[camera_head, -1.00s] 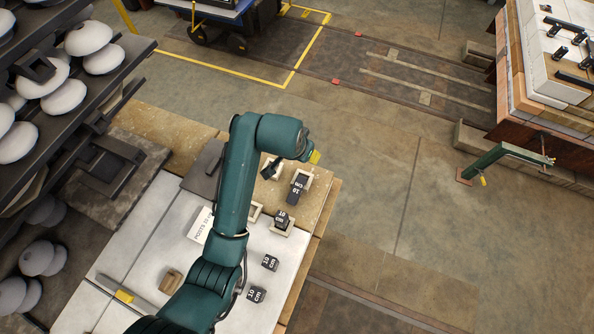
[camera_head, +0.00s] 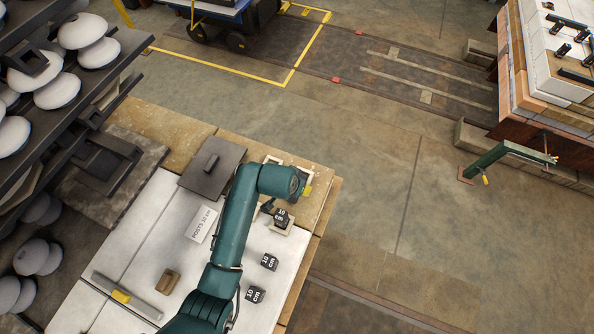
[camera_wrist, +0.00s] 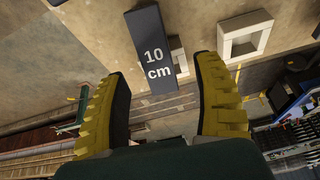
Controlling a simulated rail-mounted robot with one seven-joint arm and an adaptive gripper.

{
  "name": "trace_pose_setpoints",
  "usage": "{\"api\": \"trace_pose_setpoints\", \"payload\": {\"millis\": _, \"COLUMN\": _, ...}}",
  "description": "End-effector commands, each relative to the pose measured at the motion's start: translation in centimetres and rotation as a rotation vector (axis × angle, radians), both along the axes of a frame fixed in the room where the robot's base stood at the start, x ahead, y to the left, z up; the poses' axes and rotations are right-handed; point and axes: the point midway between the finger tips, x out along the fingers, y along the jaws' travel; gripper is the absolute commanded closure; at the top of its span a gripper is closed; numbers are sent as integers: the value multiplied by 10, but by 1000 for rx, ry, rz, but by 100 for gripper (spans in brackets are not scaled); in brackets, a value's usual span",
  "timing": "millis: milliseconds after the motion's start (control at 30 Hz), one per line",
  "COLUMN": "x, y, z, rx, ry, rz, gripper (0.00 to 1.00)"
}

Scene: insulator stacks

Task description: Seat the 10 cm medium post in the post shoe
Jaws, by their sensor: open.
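A dark post labelled "10 cm" (camera_wrist: 152,50) stands out between my gripper's fingers in the wrist view. I cannot tell whether the fingers touch it. My gripper (camera_wrist: 163,70) is open, with its yellow and black fingers on either side of the post. In the head view my wrist hangs over the table's right edge, close to a "10 cm" post (camera_head: 281,216) at a pale square frame. Another pale square frame (camera_wrist: 229,48) with a hole shows right of the post in the wrist view. I cannot tell which frame is the post shoe.
Two more "10 cm" blocks (camera_head: 269,262) (camera_head: 255,294) stand nearer on the white table top. A dark plate with a handle (camera_head: 198,180), a card (camera_head: 201,225), a small brown block (camera_head: 168,281) and a grey bar (camera_head: 110,288) lie left of my arm. Shelves with white insulators are at left.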

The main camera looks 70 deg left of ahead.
Motion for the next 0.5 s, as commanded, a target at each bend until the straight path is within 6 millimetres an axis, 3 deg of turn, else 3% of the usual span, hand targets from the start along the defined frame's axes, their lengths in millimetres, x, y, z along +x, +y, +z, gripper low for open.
{"api": "trace_pose_setpoints", "payload": {"millis": 100, "x": 3, "y": -1, "z": -27, "rx": -3, "ry": 2, "rz": -1, "gripper": 33}}
{"api": "trace_pose_setpoints", "payload": {"millis": 200, "x": 7, "y": 4, "z": -40, "rx": -1, "ry": 2, "rz": -1, "gripper": 33}}
{"api": "trace_pose_setpoints", "payload": {"millis": 500, "x": 9, "y": 6, "z": -43, "rx": -1, "ry": 1, "rz": 0, "gripper": 34}}
